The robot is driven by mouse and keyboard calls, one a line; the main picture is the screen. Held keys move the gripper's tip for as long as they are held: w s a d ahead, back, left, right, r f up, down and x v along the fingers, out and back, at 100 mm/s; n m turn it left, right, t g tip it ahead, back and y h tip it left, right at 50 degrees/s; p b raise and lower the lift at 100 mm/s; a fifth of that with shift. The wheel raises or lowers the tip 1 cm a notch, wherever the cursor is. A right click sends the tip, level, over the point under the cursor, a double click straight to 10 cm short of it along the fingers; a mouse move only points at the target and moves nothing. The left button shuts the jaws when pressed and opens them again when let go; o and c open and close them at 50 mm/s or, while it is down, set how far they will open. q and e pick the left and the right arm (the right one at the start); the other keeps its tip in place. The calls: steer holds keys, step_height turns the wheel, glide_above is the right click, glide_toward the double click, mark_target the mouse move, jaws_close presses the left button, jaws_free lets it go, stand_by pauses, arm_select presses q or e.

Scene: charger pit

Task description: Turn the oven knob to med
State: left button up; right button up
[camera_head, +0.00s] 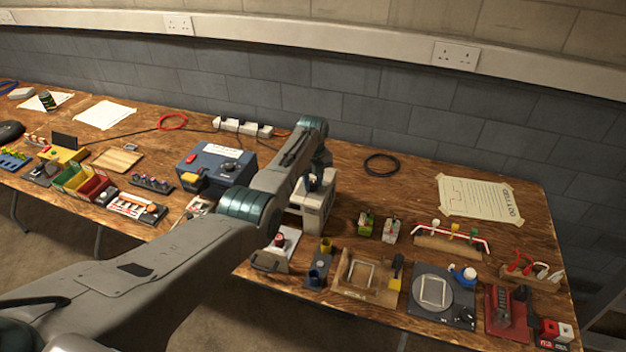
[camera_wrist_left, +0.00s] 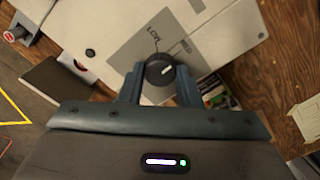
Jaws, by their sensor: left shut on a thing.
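The oven is a pale beige box (camera_head: 318,207), partly hidden behind my left arm in the head view. Its light panel (camera_wrist_left: 215,22) fills the top of the left wrist view, with LOW and MED printed beside the knob. The oven knob (camera_wrist_left: 160,72) is round and black with a short white mark, which points right and slightly up in that view. My left gripper (camera_wrist_left: 160,85) is shut on the knob, one finger on each side. In the head view the left gripper (camera_head: 314,182) is at the oven's top, and the knob cannot be made out.
A blue box (camera_head: 214,165) with a black dial stands left of my arm. Two small boxes (camera_head: 378,228) are to the oven's right. A wooden frame tray (camera_head: 368,278) and other stations line the front edge. A black cable ring (camera_head: 381,164) lies behind on clear tabletop.

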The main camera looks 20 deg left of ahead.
mark_target(313, 184)
arm_select(q)
steer(key=shift+w+r+m, duration=0.1)
steer(key=shift+r+m, duration=0.05)
steer(key=shift+m, duration=0.25)
steer(key=o, duration=1)
steer(key=shift+c, duration=0.2)
step_height(313, 184, up, 11)
steer(key=b, duration=0.2)
steer(key=shift+f, duration=0.2)
